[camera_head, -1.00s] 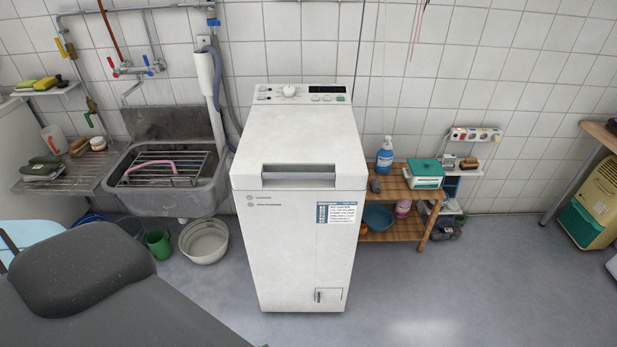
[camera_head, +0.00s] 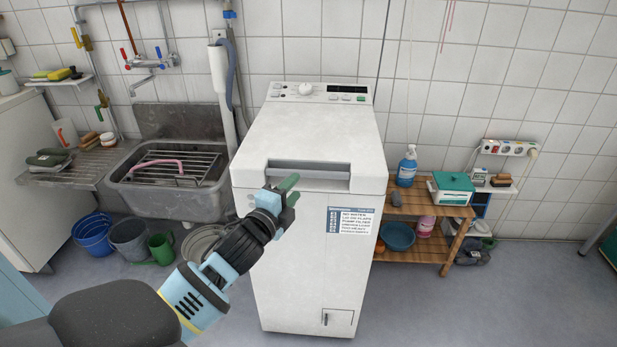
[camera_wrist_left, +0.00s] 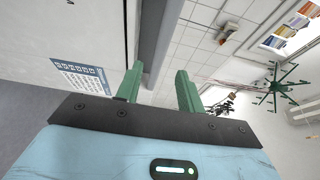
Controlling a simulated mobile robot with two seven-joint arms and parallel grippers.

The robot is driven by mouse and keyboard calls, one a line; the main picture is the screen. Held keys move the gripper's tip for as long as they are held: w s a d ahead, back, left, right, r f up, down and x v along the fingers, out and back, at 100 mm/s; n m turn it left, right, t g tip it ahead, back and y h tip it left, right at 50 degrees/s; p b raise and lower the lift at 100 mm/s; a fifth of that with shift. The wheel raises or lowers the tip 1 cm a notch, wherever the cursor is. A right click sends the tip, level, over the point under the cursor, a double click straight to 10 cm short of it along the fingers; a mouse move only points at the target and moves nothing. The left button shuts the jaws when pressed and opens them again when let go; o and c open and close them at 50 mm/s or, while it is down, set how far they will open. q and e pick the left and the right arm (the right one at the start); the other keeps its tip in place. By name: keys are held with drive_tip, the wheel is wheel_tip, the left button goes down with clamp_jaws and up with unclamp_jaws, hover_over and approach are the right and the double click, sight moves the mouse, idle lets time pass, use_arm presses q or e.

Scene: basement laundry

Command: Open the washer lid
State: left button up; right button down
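The white top-loading washer (camera_head: 310,240) stands against the tiled wall. Its lid (camera_head: 325,125) is shut, with a grey recessed handle (camera_head: 310,168) along the front edge. My left gripper (camera_head: 293,190) is just in front of the washer's top front edge, below the left part of the handle. In the left wrist view its two green fingers (camera_wrist_left: 158,80) are apart, with nothing held. The grey handle strip (camera_wrist_left: 161,40) shows beyond and between the fingers there. I cannot tell whether they touch the washer. My right gripper is not in view.
A stone sink (camera_head: 175,190) with a rack is left of the washer. Blue (camera_head: 93,235) and grey (camera_head: 130,240) buckets are on the floor below. A wooden shelf (camera_head: 410,255) with bottles and a teal-lidded box stands right. Floor at the right front is clear.

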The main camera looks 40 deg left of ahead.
sight(306, 176)
use_arm(q)
drive_tip(key=shift+w+a, duration=0.2)
drive_tip(key=shift+w, duration=1.05)
drive_tip(key=shift+w+a, duration=0.2)
drive_tip(key=shift+w, duration=1.1)
drive_tip(key=shift+w+a, duration=0.2)
drive_tip(key=shift+w, duration=1.05)
clamp_jaws()
